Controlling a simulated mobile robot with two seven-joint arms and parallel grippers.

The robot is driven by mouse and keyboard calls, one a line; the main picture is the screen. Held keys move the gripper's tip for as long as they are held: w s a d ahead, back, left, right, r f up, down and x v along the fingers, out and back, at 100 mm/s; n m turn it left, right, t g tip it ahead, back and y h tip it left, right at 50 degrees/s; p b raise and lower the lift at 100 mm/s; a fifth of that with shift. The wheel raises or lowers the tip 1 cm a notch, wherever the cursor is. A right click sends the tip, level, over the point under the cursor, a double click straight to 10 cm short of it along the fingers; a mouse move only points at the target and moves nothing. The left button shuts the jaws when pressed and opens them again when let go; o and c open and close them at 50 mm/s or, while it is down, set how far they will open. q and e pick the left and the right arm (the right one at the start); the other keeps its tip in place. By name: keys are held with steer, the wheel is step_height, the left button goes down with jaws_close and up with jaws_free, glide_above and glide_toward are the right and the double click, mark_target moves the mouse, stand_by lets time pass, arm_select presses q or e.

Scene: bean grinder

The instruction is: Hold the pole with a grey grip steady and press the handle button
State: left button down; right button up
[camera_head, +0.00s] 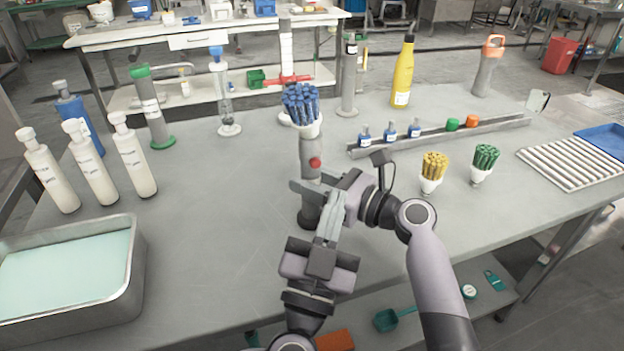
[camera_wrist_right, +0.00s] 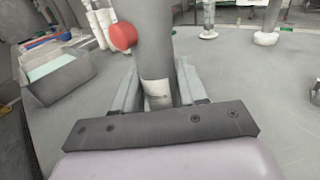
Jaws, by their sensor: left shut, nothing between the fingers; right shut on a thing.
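The pole with a grey grip (camera_head: 311,148) stands upright near the middle of the table. It has a round red button (camera_head: 315,163) on its side and a dark lower end (camera_head: 308,216). My right gripper (camera_head: 300,187) reaches in from the right and is shut around the pole below the button. The right wrist view shows the pole (camera_wrist_right: 150,50) between the fingers, with the red button (camera_wrist_right: 122,36) above them on the left. My left gripper (camera_head: 332,213) is shut and empty, close in front of the right gripper and lower than the button. Part of the pole is hidden by the grippers.
A white cup of blue sticks (camera_head: 301,105) shows directly above the pole; I cannot tell whether it touches. Cups of yellow sticks (camera_head: 434,165) and green sticks (camera_head: 485,158) stand right. White bottles (camera_head: 135,155) and a metal tray (camera_head: 138,250) are left. The left-centre tabletop is clear.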

steer(key=o, duration=1.2)
